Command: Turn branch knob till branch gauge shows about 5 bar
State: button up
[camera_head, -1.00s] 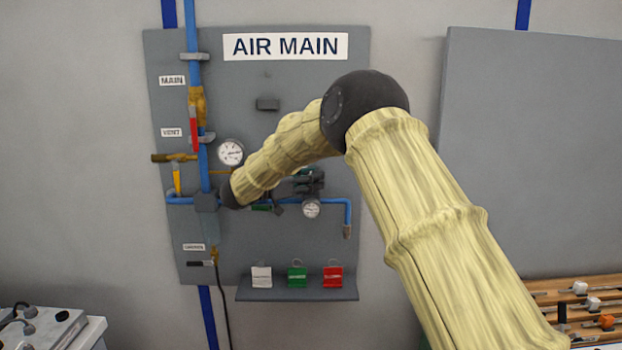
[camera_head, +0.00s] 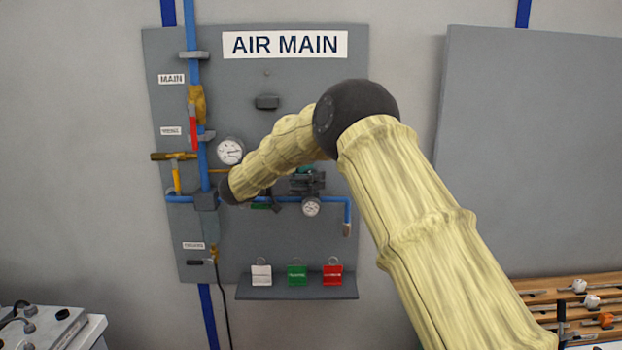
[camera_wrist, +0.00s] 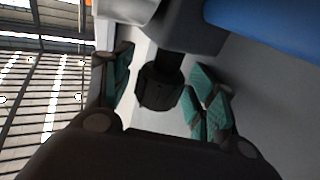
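In the wrist view, a black ribbed knob (camera_wrist: 160,88) hangs on a dark stem under a grey body. My gripper (camera_wrist: 160,78) has its teal-padded fingers on either side of the knob. A gap shows at the left finger; the right pads are very close to the knob, and I cannot tell whether they touch. In the head view my gripper (camera_head: 306,182) is at the horizontal blue branch pipe (camera_head: 335,199), partly behind my forearm, and the knob cannot be made out. The small round branch gauge (camera_head: 311,207) is just below; its needle is too small to read.
A shelf (camera_head: 298,293) below holds white, green and red tags. Panel space between pipe and shelf is clear.

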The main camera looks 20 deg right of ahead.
jog(key=a, duration=0.4)
jog(key=s+a, duration=0.1)
jog(key=a, duration=0.3)
jog(key=s+a, duration=0.1)
jog(key=a, duration=0.3)
dwell(0.3)
